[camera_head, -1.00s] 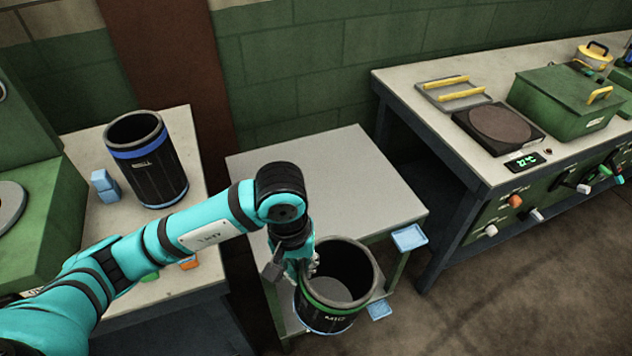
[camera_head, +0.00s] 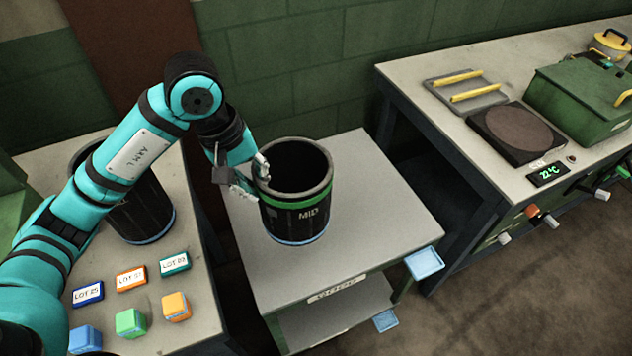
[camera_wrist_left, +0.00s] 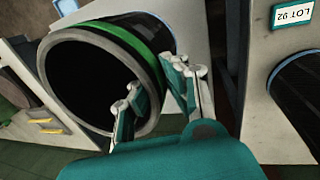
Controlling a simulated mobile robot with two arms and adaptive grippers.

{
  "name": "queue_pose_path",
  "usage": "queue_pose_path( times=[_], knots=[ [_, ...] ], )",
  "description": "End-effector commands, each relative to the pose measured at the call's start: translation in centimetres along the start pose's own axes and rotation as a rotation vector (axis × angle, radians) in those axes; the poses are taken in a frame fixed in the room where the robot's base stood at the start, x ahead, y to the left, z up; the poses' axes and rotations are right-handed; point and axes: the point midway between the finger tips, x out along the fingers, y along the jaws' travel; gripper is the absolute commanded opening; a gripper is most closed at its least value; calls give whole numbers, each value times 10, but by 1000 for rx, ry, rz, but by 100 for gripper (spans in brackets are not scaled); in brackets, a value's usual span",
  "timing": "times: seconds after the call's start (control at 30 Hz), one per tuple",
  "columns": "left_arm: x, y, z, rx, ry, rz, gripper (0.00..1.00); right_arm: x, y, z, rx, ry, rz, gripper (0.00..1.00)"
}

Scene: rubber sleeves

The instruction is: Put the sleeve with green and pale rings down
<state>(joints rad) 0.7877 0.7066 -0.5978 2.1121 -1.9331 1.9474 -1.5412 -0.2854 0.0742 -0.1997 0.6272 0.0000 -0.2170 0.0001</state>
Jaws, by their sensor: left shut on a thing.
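The sleeve with green and pale rings (camera_head: 300,222) is a black open cylinder marked MID, with a green ring near its top and a pale blue ring at its base. It is upright at the top of the grey cart (camera_head: 375,190); I cannot tell if its base touches the surface. My left gripper (camera_head: 256,176) is shut on its left wall near the rim. In the left wrist view the gripper fingers (camera_wrist_left: 150,98) straddle the wall of the sleeve (camera_wrist_left: 150,38), one inside and one outside. My right gripper is not in view.
Another black sleeve (camera_head: 148,212) stands on the left table, partly behind my left arm. Lot tags (camera_head: 131,278) and coloured blocks (camera_head: 131,322) lie in front of it. A bench with a hot plate (camera_head: 512,130) and green box (camera_head: 580,98) stands right. The cart top's right side is clear.

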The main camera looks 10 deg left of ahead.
Motion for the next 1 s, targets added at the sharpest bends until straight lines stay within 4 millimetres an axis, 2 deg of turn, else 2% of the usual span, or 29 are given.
queue_pose_path(
  times=[0.1,0.17,0.27,0.43,0.57,0.67,0.8,0.9,1.0],
  knots=[
    [7,-1,1,1,-3,5,0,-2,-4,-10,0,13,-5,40],
    [16,-4,1,0,-5,5,0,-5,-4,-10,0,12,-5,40],
    [33,-7,2,0,-6,5,0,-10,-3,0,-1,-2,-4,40],
    [53,-11,0,1,-1,7,0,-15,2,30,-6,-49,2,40],
    [63,-13,0,0,-2,7,0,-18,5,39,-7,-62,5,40],
    [77,-17,1,0,-4,6,0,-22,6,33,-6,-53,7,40],
    [93,-20,0,1,-1,7,0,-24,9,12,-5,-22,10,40],
    [97,-21,0,3,1,8,0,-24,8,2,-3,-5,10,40],
    [97,-21,0,3,2,8,0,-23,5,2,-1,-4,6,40]
  ],
)
